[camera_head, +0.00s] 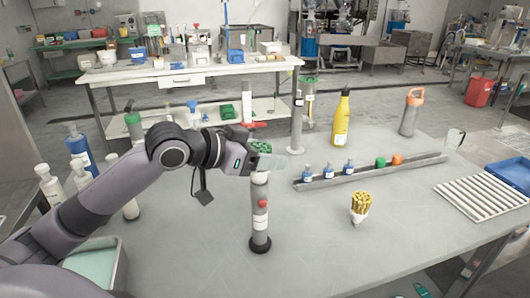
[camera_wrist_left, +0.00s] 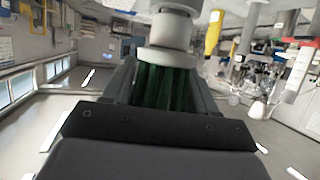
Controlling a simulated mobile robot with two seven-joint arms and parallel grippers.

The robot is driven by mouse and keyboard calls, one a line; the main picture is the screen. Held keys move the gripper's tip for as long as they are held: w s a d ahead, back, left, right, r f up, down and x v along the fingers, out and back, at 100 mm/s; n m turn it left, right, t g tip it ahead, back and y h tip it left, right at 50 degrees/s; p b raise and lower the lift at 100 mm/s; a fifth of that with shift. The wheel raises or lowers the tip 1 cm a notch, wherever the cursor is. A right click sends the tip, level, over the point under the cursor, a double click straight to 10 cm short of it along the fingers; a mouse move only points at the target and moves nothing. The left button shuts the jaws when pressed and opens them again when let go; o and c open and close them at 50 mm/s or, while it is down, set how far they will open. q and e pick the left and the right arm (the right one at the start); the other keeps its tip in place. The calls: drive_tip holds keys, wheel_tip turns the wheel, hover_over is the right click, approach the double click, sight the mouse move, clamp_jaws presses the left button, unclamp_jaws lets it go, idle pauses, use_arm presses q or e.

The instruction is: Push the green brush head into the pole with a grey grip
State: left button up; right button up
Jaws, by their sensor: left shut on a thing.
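My left gripper (camera_head: 268,160) is shut on the green brush head (camera_head: 262,146), in the middle of the head view. In the left wrist view the green bristles (camera_wrist_left: 165,85) show between the fingers, with a white collar (camera_wrist_left: 172,35) beyond them. Directly below the gripper, a short grey pole (camera_head: 260,218) with a red spot and a black foot stands upright on the table. A white part (camera_head: 260,178) shows between the gripper and the pole. The fingers hide part of the brush head, and I cannot tell whether it is seated in the pole. My right gripper is out of view.
A metal rail (camera_head: 375,172) with small blue bottles and green and orange pieces lies to the right. A yellow bottle (camera_head: 341,122) and a tall grey post (camera_head: 297,120) stand behind. A white cup of yellow sticks (camera_head: 361,208) stands right of the pole.

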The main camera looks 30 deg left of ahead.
use_arm(q)
drive_tip(key=shift+f, duration=0.4)
drive_tip(key=o, duration=1.1)
drive_tip(key=shift+b+v, duration=1)
drive_tip(key=shift+v, duration=2.55)
drive_tip(key=shift+r, duration=0.1)
